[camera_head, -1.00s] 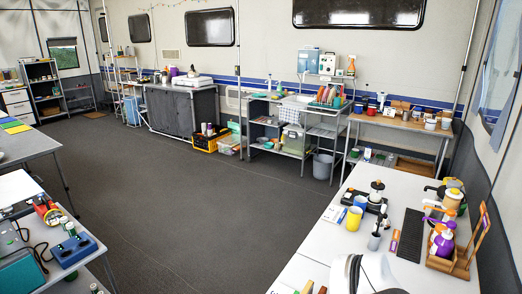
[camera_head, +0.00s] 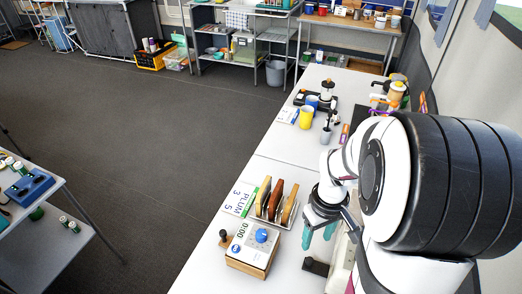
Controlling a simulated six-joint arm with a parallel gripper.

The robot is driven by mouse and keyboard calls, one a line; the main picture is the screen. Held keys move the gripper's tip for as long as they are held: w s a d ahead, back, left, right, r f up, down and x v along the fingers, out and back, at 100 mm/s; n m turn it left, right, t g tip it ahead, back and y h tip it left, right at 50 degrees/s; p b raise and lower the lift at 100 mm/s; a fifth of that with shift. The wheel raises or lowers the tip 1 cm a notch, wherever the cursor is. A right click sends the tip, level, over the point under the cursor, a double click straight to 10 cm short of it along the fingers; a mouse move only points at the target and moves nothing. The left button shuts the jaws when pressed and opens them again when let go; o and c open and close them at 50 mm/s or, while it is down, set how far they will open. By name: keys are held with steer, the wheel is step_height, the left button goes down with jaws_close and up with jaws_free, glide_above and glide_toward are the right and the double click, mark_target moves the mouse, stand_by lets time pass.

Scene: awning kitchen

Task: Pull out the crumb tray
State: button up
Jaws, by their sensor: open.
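My gripper (camera_head: 318,236) hangs fingers-down over the near white table, with its two teal fingers apart and nothing visible between them. Just below and right of it, a pale appliance body (camera_head: 341,268) shows in part, with a small dark piece (camera_head: 316,266) at its left side. My arm covers much of this appliance. I cannot make out a crumb tray for certain. To the left of the gripper, a rack (camera_head: 262,217) holds brown bread-like slices (camera_head: 276,200) upright.
A box with a blue knob and a 0:00 display (camera_head: 252,248) stands left of the gripper, with a small dark-knobbed item (camera_head: 224,238) beside it. A PLUM card (camera_head: 240,199) lies by the rack. A yellow cup (camera_head: 306,117) and bottles stand farther back. Open floor lies left.

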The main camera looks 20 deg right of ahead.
mark_target(310, 259)
step_height(310, 259, down, 10)
steer(key=shift+f, duration=0.2)
jaws_close()
stand_by(1.4)
